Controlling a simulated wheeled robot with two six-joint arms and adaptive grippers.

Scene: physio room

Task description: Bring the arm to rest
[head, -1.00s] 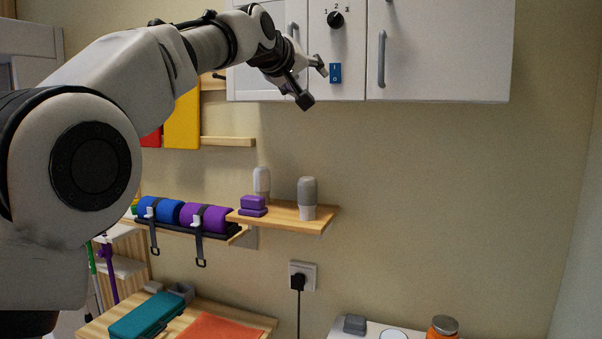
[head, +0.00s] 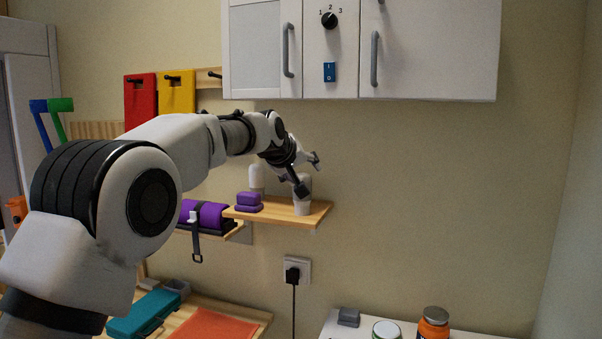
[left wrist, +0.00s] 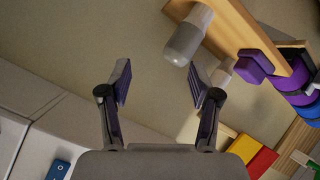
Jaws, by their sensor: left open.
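My left arm comes in from the left of the head view and reaches toward the wall. My left gripper (head: 308,176) is in front of the small wooden shelf, at the height of the bottles on it, and it hides part of them. In the left wrist view the two fingers of the left gripper (left wrist: 160,85) are spread wide apart with nothing between them. A grey-topped bottle (left wrist: 187,35) shows beyond the right finger, apart from it. My right gripper is in neither view.
The small shelf (head: 318,212) carries purple blocks (head: 248,200). A white cabinet (head: 430,60) with a knob (head: 329,20) and blue switch (head: 329,72) hangs above. Below are a teal case (head: 142,314), an orange jar (head: 433,325) and a plugged-in socket (head: 296,271). The wall at right is clear.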

